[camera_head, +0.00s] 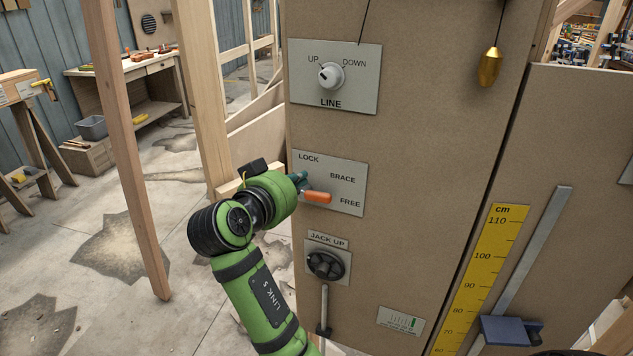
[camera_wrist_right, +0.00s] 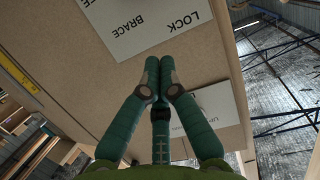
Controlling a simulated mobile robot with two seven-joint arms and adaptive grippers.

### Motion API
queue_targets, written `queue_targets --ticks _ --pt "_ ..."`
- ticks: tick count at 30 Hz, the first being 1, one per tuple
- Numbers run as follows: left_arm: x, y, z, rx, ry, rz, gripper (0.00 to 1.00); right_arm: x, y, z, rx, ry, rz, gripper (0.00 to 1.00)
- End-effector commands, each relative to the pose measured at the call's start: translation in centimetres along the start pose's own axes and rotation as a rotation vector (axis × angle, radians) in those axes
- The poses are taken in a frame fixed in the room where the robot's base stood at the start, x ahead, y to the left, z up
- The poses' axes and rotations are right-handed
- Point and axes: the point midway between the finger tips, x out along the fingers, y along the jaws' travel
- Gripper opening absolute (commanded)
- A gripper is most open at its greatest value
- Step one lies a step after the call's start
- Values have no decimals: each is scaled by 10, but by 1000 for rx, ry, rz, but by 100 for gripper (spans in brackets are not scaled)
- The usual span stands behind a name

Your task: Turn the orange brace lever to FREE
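The brace plate (camera_head: 345,172) is pale, on the tan panel, with the words LOCK, BRACE and FREE running down to the right. The orange brace lever (camera_head: 317,197) lies low on it, its handle pointing right and slightly down, left of the word FREE. My right gripper (camera_head: 300,181) is at the plate's left side, just above and left of the handle; contact cannot be told. In the right wrist view, the teal fingers (camera_wrist_right: 158,72) are together with nothing visible between them. The plate (camera_wrist_right: 150,25) shows upside down there; the lever does not. My left gripper is not in view.
Above is the LINE plate with a white knob (camera_head: 331,76). Below is the JACK UP crank (camera_head: 326,265) with its handle hanging down. A brass plumb bob (camera_head: 490,67) hangs at upper right. A yellow cm scale (camera_head: 482,275) and a blue block (camera_head: 512,330) are at right.

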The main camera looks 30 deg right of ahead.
Motion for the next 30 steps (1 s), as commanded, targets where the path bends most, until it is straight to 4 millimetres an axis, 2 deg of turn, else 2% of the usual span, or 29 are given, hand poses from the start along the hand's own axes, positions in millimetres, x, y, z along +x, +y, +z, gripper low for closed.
queue_targets --ticks 1,6,11,12,18,30 --pt "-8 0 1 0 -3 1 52 10 1 -4 -7 2 5 0" --pt "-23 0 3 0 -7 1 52 48 1 -5 -8 2 4 0" --pt "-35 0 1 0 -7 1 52 78 0 -1 -8 -1 1 0" --pt "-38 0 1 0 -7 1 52 78 0 10 -12 -3 0 0" --pt "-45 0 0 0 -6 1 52 84 0 32 -7 0 -1 0" --pt "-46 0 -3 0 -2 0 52 85 -1 39 -4 1 -2 0"
